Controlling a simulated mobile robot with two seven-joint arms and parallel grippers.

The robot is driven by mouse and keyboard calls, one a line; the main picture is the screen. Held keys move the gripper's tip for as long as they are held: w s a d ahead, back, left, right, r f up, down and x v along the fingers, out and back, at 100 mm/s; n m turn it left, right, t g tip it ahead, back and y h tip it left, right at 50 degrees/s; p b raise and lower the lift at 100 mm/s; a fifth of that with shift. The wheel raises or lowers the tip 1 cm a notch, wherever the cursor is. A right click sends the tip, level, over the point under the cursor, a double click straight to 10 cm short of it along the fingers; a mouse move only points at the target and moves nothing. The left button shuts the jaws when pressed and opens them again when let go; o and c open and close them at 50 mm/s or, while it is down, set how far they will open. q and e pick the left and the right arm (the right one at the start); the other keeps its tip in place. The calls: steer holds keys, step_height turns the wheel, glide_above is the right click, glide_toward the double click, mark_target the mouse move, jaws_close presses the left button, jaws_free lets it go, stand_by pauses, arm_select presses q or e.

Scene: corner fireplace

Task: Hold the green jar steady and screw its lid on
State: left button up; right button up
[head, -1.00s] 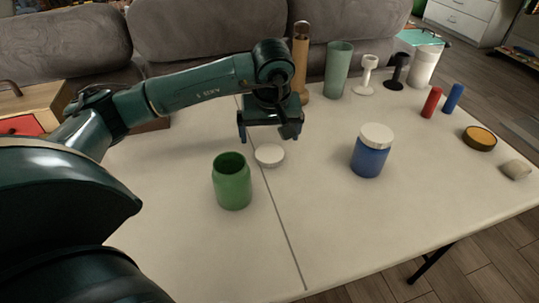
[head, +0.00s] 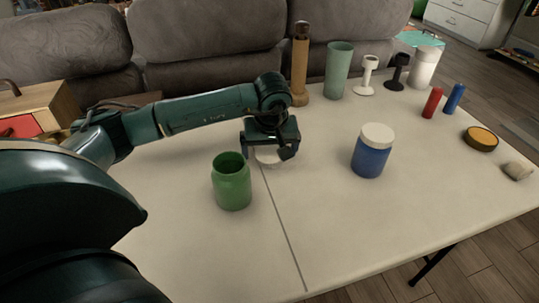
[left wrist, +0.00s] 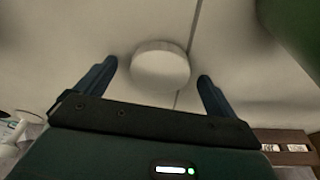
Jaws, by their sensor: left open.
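The green jar (head: 232,183) stands upright and open on the white table, with no lid on it. A white round lid (head: 267,155) lies flat on the table just behind and right of the jar, partly hidden by my left gripper. My left gripper (head: 268,156) points down over the lid, with its fingers on either side. In the left wrist view the lid (left wrist: 161,65) sits between and a little beyond the open fingers, apart from both. Part of the green jar (left wrist: 295,25) shows at the top right there. My right gripper is not in view.
A blue jar (head: 371,155) with a white lid stands to the right. Along the back are a wooden bottle (head: 300,65), a pale green cup (head: 338,72) and several small items. A dark tin (head: 480,139) lies far right. The table front is clear.

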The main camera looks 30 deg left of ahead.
arm_select(q)
steer(key=shift+c, duration=0.2)
steer(key=c, duration=1)
